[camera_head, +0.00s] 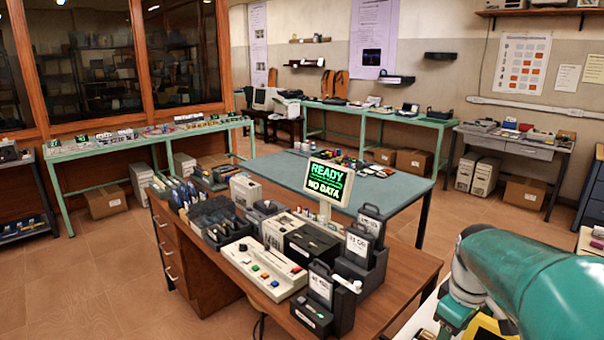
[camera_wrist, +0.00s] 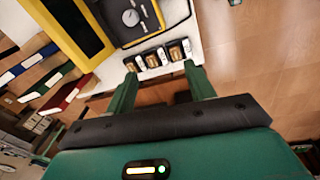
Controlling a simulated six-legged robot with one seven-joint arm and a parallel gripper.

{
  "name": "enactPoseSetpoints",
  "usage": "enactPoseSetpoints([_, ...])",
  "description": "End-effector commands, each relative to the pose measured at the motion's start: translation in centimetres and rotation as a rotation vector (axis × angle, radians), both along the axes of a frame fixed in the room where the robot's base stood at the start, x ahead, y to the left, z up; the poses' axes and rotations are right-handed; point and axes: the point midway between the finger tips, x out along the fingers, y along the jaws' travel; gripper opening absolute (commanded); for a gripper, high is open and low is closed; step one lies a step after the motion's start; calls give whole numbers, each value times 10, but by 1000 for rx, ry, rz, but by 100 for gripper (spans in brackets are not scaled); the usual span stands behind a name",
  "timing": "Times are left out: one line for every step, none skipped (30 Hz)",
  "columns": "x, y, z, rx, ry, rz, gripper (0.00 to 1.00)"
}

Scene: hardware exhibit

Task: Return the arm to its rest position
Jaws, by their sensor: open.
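My green arm shows large at the lower right of the head view. Part of my gripper shows low at the right edge there, its fingertips not clearly visible. In the wrist view my gripper (camera_wrist: 160,82) has two green fingers spread apart with nothing between them. Beyond the fingers are a white surface with small white-and-brown items (camera_wrist: 166,54) in a row and a dark device with a round dial (camera_wrist: 131,18). The gap to these items is hard to judge.
A brown desk (camera_head: 385,290) holds a button panel (camera_head: 262,268), black holders and a screen reading READY NO DATA (camera_head: 328,183). A blue-topped table (camera_head: 270,168) stands behind it. A yellow-framed panel (camera_wrist: 90,44) and several binders (camera_wrist: 70,90) show in the wrist view. Tiled floor (camera_head: 110,270) is open at left.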

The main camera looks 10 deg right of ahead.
Motion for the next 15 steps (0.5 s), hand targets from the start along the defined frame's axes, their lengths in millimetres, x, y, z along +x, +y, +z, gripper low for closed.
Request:
enactPoseSetpoints([-6,23,11,-7,-37,-26,54])
enactPoseSetpoints([-9,35,15,-8,-58,-52,54])
enactPoseSetpoints([-14,50,20,-6,-87,-84,54])
enactPoseSetpoints([-19,61,24,-3,-108,-107,54])
enactPoseSetpoints([-23,71,27,3,-129,-133,54])
enactPoseSetpoints([-30,85,31,11,-157,-164,54])
enactPoseSetpoints([-35,94,33,19,-179,-187,54])
enactPoseSetpoints([-40,104,35,28,-201,-210,54])
enactPoseSetpoints([-48,116,38,44,-229,-241,54])
enactPoseSetpoints([-54,125,39,58,-249,-263,54])
enactPoseSetpoints([-60,133,40,73,-269,-286,54])
enactPoseSetpoints([-68,144,41,94,-296,-316,54])
enactPoseSetpoints([-74,151,41,110,-312,-335,54])
enactPoseSetpoints([-79,157,41,128,-327,-356,54])
enactPoseSetpoints([-85,164,41,149,-345,-380,54])
